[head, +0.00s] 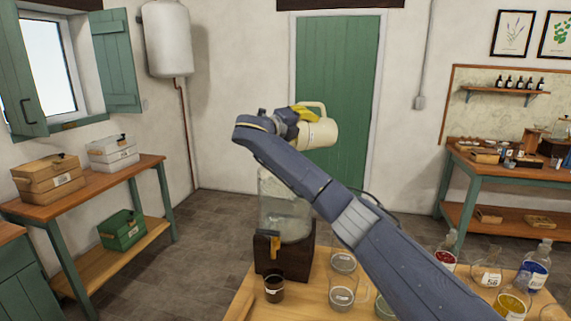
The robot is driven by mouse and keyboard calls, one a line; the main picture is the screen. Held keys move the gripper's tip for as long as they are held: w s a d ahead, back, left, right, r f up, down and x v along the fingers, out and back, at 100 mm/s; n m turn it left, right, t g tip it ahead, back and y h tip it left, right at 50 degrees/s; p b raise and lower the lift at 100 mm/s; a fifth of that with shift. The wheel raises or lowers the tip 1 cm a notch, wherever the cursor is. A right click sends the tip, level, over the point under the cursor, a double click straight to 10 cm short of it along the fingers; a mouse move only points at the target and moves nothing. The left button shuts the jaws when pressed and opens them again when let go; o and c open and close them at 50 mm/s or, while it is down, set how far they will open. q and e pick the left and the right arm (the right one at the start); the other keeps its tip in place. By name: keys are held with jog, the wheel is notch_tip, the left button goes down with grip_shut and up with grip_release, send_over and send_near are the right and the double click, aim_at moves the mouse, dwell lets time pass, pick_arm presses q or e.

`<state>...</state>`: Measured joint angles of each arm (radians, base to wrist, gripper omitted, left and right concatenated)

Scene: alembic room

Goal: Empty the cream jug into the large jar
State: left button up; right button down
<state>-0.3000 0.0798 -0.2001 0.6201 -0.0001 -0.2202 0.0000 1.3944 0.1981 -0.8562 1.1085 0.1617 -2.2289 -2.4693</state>
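The cream jug (321,134) is in the air above the large jar, tipped well over with its handle uppermost. My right gripper (306,115), with yellow fingers, is shut on the jug at its handle. I cannot see the jug's mouth or any stream from it. The large jar (283,220) is clear glass and stands on a dark wooden stand at the table's far edge. My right arm's link hides part of its top right side. I cannot make out how full the jar is. My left gripper is not in view.
The wooden table (310,300) holds a dark brown cup (274,289), clear glass beakers (341,298) and, at right, a red-filled bottle (446,252), a blue-filled bottle (537,266) and a yellow-filled flask (511,304). My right arm crosses above the table.

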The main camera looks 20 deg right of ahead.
aim_at(319, 126)
jog(key=shift+w+d+f+m+g+y, duration=0.1)
jog(key=shift+d+f+m+g+y, duration=0.2)
jog(key=shift+d+f+y, duration=0.4)
jog(key=shift+w+d+f+m+g+y, duration=0.1)
jog(key=shift+d+f+m+g+y, duration=0.3)
jog(key=shift+d+y, duration=0.35)
jog(key=shift+w+d+f+m+g+y, duration=0.1)
jog(key=shift+d+f+y, duration=0.35)
jog(key=shift+d, duration=0.2)
jog(key=shift+s+d+f+m+g+y, duration=0.1)
jog(key=shift+d+f+y, duration=0.35)
jog(key=shift+d, duration=0.25)
jog(key=shift+w+d+f+m+g+y, duration=0.1)
jog(key=shift+d+f+y, duration=0.25)
jog(key=shift+d+f, duration=0.25)
jog(key=shift+d+f+y, duration=0.7)
jog(key=shift+d+y, duration=0.1)
jog(key=shift+d, duration=0.15)
jog(key=d+f+m+g+y, duration=0.1)
jog(key=d+f+m+y, duration=0.1)
jog(key=d+f+y, duration=0.3)
jog(key=shift+w+f+g+y, duration=0.15)
jog(key=shift+w+g+y, duration=0.2)
jog(key=shift+y, duration=1.65)
jog(key=shift+d+f, duration=0.1)
